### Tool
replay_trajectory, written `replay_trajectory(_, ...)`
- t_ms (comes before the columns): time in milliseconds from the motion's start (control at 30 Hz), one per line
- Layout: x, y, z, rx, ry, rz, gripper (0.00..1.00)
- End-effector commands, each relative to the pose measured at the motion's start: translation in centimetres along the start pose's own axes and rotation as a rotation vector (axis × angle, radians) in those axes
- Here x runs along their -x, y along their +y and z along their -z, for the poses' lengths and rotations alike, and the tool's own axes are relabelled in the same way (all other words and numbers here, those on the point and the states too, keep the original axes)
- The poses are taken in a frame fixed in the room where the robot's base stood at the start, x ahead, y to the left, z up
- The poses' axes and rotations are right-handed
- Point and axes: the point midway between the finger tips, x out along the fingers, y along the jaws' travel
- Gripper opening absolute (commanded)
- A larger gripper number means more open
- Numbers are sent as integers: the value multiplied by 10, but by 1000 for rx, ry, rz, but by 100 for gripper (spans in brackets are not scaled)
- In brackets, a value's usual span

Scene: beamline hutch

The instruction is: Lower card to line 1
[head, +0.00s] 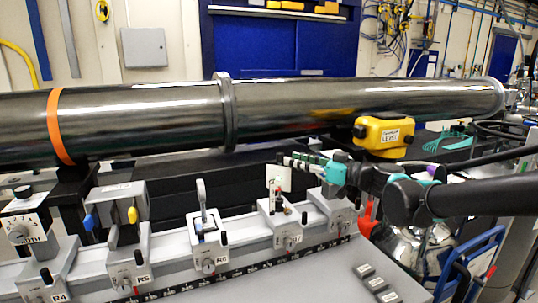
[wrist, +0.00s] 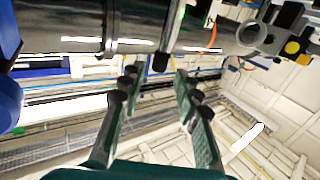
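A small pale card (head: 278,177) stands upright in a grey carriage on the rail in the head view. Dark and red parts show at its lower edge. My gripper (head: 290,161) is at the card's upper right, its fingers reaching left close to the card's top. I cannot tell whether they touch it. In the wrist view my gripper (wrist: 157,76) is open, its two fingers well apart, with nothing seen held between them. I cannot pick out the card in the wrist view. No line 1 mark is readable.
A long steel pipe (head: 130,118) runs behind and above the rail. A yellow box (head: 383,135) sits just above my wrist. Other grey carriages (head: 208,240) with levers and knobs stand left along the rail (head: 172,272). Blue handles (head: 470,260) are at lower right.

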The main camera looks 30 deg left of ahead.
Motion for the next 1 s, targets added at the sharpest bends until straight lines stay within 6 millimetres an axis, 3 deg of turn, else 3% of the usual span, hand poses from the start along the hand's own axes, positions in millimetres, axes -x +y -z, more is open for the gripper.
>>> replay_trajectory(300, -63, -1, 0, 0, -1, 2, 33)
replay_trajectory(500, -89, 0, 0, 0, -1, 1, 33)
replay_trajectory(967, -100, 0, 0, 0, -1, -1, 33)
replay_trajectory(1000, -100, 0, 0, 0, -1, -1, 28)
